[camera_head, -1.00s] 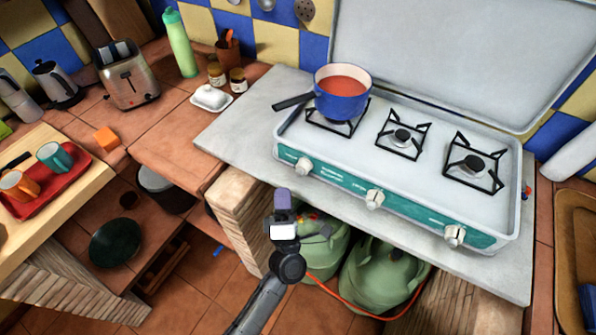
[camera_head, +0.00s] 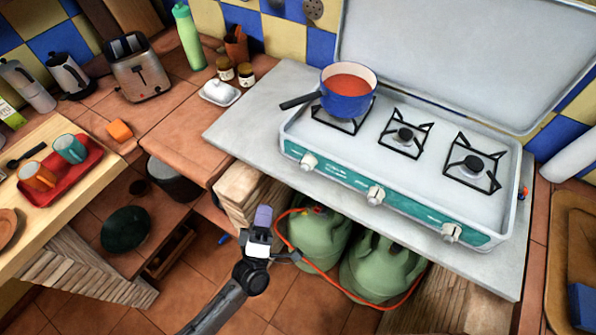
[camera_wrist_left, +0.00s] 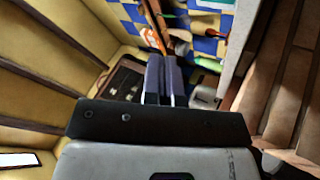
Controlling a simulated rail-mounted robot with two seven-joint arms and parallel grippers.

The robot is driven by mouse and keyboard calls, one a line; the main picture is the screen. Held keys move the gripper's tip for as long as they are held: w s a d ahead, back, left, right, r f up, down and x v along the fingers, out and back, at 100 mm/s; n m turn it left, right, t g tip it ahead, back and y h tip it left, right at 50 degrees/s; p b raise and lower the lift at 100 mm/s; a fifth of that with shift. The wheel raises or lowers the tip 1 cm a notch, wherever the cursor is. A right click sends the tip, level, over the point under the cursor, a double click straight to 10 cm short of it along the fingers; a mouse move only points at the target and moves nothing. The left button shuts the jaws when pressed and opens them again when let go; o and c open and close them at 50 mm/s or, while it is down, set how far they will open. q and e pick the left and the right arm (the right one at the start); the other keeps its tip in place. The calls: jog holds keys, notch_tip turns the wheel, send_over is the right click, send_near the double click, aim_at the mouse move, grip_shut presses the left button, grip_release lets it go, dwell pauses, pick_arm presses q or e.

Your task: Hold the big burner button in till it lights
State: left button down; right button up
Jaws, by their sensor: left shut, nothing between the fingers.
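A white camping stove with a teal front panel (camera_head: 340,176) and a raised lid stands on the grey counter slab. Its front has a left knob (camera_head: 308,161), a middle knob (camera_head: 376,194) and a right knob (camera_head: 450,232). A blue pot (camera_head: 347,104) of red liquid sits on the left burner; the middle burner (camera_head: 405,136) and right burner (camera_head: 472,167) are bare. No flame shows. My left gripper (camera_head: 262,216) is shut and empty, below and left of the left knob, apart from the stove. Its closed fingers fill the middle of the wrist view (camera_wrist_left: 163,76). My right gripper is out of view.
Green gas bottles (camera_head: 318,240) with an orange hose (camera_head: 338,280) stand under the slab, right of my gripper. A white butter dish (camera_head: 220,92) sits left of the stove.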

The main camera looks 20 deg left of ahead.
pick_arm(q)
jog(key=s+d+m+g+h, duration=0.25)
jog(key=m+h, duration=0.25)
jog(key=m, duration=0.7)
jog(key=s+d+m+g+h, duration=0.1)
jog(key=d+m+g+h, duration=0.25)
jog(key=m, duration=0.85)
jog(key=s+d+m+g+h, duration=0.25)
jog(key=m+h, duration=0.35)
jog(key=m, duration=0.6)
jog(key=w+a+m+t+y, duration=0.2)
jog(key=w+a+m+y, duration=0.2)
jog(key=m, duration=1.3)
jog(key=shift+a+y+p, duration=0.45)
jog(key=shift+a+y, duration=0.9)
jog(key=shift+y, duration=1)
jog(key=shift+r, duration=0.1)
